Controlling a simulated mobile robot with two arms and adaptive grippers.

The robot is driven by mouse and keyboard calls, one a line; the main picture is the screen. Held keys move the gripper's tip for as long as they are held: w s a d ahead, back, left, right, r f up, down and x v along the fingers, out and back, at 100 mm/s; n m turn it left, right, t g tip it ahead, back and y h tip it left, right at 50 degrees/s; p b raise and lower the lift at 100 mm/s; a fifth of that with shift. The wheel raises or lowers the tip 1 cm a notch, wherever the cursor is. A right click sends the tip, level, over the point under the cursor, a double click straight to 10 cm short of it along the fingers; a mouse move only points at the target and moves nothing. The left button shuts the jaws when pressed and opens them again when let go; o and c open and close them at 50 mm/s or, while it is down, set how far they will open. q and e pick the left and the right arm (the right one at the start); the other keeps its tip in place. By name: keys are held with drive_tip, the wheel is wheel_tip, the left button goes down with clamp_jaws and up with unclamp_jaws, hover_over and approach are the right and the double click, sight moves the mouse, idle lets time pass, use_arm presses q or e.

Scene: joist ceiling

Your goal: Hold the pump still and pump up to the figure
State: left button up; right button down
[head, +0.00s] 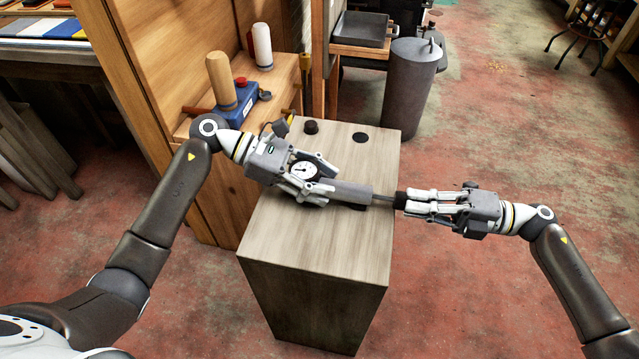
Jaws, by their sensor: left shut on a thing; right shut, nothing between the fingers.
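The pump (347,192) lies on its side above the wooden block's top (300,240), its grey barrel pointing right. A thin rod (383,198) comes out of its right end to a dark handle (400,200). A round white gauge (304,170) sits at the barrel's left end; its reading is too small to tell. My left gripper (316,180) is shut on the pump, its fingers on either side by the gauge. My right gripper (410,202) is shut and empty, its fingertips at the handle's outer end; whether they touch it I cannot tell.
A dark knob (311,127) and a flat black disc (360,137) are on the block's far end. A wooden cabinet (225,195) with a blue tool (238,105) stands close at left. A grey bin (411,85) stands behind. The floor at right is clear.

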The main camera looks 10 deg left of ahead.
sight(405, 202)
drive_tip(key=shift+d, duration=0.4)
drive_tip(key=shift+a, duration=2)
drive_tip(key=shift+d, duration=2)
drive_tip(key=d, duration=0.9)
use_arm(q)
drive_tip(key=o, duration=1.4)
